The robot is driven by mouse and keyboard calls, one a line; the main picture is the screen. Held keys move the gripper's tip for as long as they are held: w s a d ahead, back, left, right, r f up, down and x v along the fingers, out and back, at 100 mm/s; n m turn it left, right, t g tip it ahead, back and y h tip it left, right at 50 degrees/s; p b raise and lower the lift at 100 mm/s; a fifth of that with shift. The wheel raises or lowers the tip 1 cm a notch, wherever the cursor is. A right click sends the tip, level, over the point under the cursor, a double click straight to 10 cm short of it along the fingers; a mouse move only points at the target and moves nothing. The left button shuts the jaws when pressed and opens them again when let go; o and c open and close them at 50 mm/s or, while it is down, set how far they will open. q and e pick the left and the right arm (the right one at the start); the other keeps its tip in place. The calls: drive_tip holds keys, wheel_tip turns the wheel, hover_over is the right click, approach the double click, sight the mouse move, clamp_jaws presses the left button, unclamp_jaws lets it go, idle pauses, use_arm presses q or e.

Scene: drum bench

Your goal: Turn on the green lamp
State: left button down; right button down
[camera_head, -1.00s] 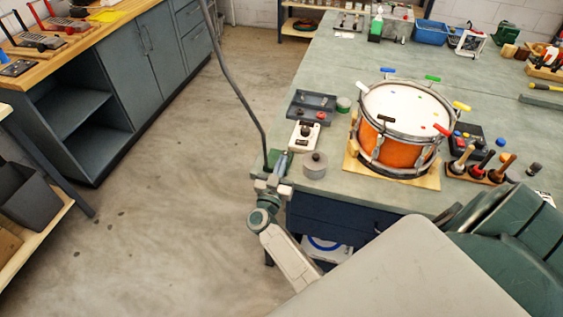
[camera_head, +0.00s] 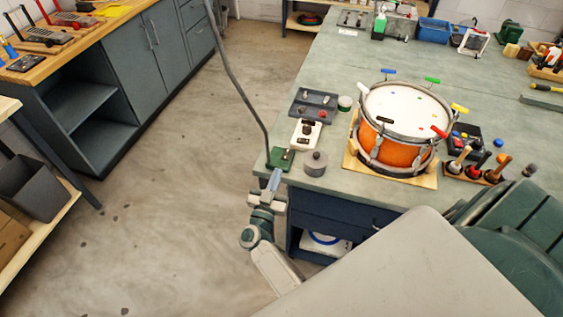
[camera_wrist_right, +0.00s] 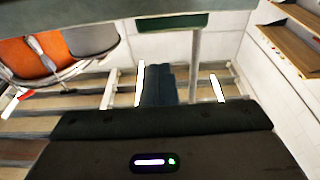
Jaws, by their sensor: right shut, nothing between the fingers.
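The green lamp's base (camera_head: 280,160) sits at the near left corner of the bench in the head view. A dark curved stem rises from it and leaves the top of the picture, so the lamp's head is out of view. A small light part shows on the base, too small to read as on or off. My right gripper (camera_head: 274,180) is shut and empty, just off the bench corner, below the base in the picture and apart from it. My left gripper is not in view.
Beside the lamp base stand a grey round canister (camera_head: 315,163) and a white switch box (camera_head: 305,134). Behind them is a dark grey tray (camera_head: 314,105). An orange drum (camera_head: 396,150) stands on a wooden board to the right. Floor left of the bench is clear.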

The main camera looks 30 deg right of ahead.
drive_tip(key=shift+f+v, duration=0.15)
drive_tip(key=shift+v, duration=0.5)
drive_tip(key=shift+f+v, duration=0.15)
drive_tip(key=shift+v, duration=0.55)
drive_tip(key=shift+d, duration=0.1)
drive_tip(key=s+a+f+n+y+b, duration=0.1)
drive_tip(key=s+f+n+y, duration=0.3)
drive_tip(key=f, duration=0.6)
drive_tip(key=s+a+f+n+y+b, duration=0.1)
drive_tip(key=s+a+f+n+y, duration=0.3)
drive_tip(key=f, duration=0.7)
drive_tip(key=s+d+f+n+y+b, duration=0.1)
drive_tip(key=s+f+n+y, duration=0.1)
drive_tip(key=f+y, duration=0.6)
drive_tip(key=s+d+f+g, duration=0.3)
drive_tip(key=s+f, duration=0.4)
drive_tip(key=s, duration=0.4)
drive_tip(key=s+d+f+g+h+b, duration=0.1)
drive_tip(key=s+f+g, duration=0.4)
drive_tip(key=s, duration=0.6)
drive_tip(key=s+d+f+g+b, duration=0.1)
drive_tip(key=s+d+f+g, duration=0.3)
drive_tip(key=s+f, duration=0.5)
drive_tip(key=s, duration=0.3)
drive_tip(key=shift+d+f, duration=0.3)
drive_tip(key=shift+s, duration=0.1)
